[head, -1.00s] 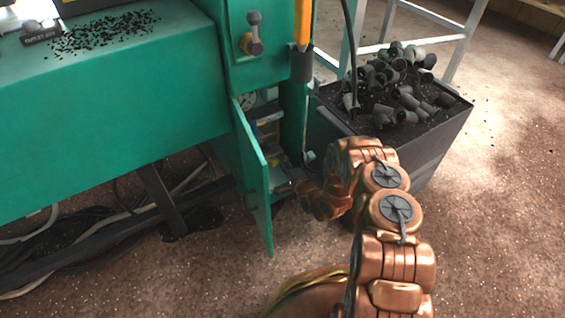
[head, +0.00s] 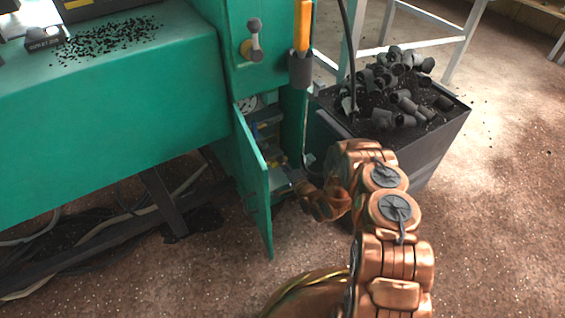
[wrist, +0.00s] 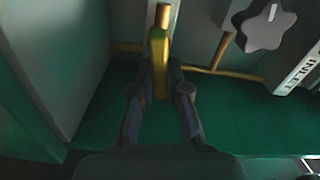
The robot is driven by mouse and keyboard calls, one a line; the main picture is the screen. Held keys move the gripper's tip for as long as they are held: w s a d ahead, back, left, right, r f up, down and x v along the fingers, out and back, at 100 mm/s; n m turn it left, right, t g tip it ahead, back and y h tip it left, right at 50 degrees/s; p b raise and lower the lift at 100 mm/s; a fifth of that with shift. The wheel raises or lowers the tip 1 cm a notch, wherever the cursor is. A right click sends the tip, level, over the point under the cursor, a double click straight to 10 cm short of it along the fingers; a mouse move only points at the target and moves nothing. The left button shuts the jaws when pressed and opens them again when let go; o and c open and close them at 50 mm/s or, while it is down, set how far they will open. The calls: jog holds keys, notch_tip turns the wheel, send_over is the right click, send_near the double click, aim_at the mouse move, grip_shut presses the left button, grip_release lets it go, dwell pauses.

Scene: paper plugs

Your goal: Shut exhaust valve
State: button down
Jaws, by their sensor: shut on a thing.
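In the wrist view, my gripper (wrist: 160,92) is shut on a yellow handle (wrist: 158,62), which stands upright between the two dark fingers. The handle has an orange-brown tip. No label reading exhaust is legible. The fingertips and handle are not clear there.
The open cabinet door stands close to the left of my gripper. A dark bin (head: 425,150) heaped with grey plugs (head: 400,85) stands right of the cabinet. The green machine (head: 110,110) fills the left. The floor at right is clear.

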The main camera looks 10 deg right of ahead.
jog(key=n+p, duration=0.1)
jog(key=r+n+p, duration=0.1)
jog(key=n, duration=0.2)
jog(key=shift+s+a+r+n+p, duration=0.1)
jog(key=shift+a+r+n+p, duration=0.1)
jog(key=shift+a+n+p, duration=0.15)
jog(key=n, duration=0.1)
jog(key=n+p, duration=0.2)
jog(key=shift+a+r+n, duration=0.25)
jog(key=shift+r+n, duration=0.1)
jog(key=shift+s+a+r+n+p, duration=0.1)
jog(key=shift+a+n+p, duration=0.2)
jog(key=shift+n+p, duration=0.7)
jog(key=shift+s+a+r+n+p, duration=0.2)
jog(key=shift+n+p, duration=0.35)
jog(key=shift+n, duration=0.85)
jog(key=shift+s+a+f+n+p, duration=0.1)
jog(key=shift+a+n+p, duration=0.25)
jog(key=shift+n+p, duration=0.65)
jog(key=shift+n, duration=0.4)
jog(key=c, duration=1.1)
grip_release()
jog(key=shift+c, duration=0.2)
